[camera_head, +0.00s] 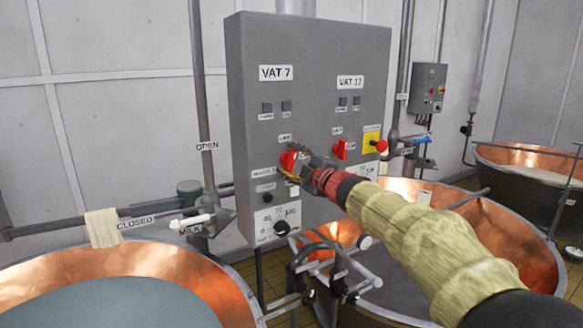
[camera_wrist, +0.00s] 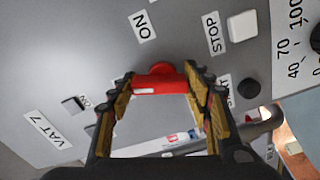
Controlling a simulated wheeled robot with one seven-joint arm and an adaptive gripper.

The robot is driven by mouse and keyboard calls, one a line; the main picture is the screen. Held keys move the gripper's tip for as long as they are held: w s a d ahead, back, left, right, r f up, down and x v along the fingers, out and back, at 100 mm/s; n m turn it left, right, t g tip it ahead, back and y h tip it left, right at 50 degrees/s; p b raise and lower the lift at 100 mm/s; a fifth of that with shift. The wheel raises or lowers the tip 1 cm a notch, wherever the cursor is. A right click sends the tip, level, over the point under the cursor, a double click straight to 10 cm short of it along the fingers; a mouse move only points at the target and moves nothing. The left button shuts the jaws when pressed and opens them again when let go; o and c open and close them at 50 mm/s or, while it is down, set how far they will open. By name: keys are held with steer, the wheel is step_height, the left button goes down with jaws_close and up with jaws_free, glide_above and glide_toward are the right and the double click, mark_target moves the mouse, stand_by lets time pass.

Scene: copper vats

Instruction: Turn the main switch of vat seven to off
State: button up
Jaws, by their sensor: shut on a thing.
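The grey control box (camera_head: 310,100) carries a VAT 7 label (camera_head: 276,72) above its left column of controls. The red main switch (camera_head: 288,160) of that column is partly hidden behind my gripper (camera_head: 299,166). In the wrist view the red switch (camera_wrist: 155,85) has a white line along its handle. My gripper (camera_wrist: 160,77) is shut on it, with one dark and yellow finger at each end of the handle.
A dial (camera_head: 281,227) is below the held switch. Copper vats stand at left (camera_head: 130,262) and right (camera_head: 535,270), with pipes around the box.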

steer(key=shift+n+b, duration=0.9)
steer(key=shift+n, duration=1)
steer(key=shift+a, duration=0.1)
steer(key=o, duration=1)
steer(key=shift+o, duration=0.8)
steer(key=shift+s, duration=0.1)
steer(key=v, duration=1.2)
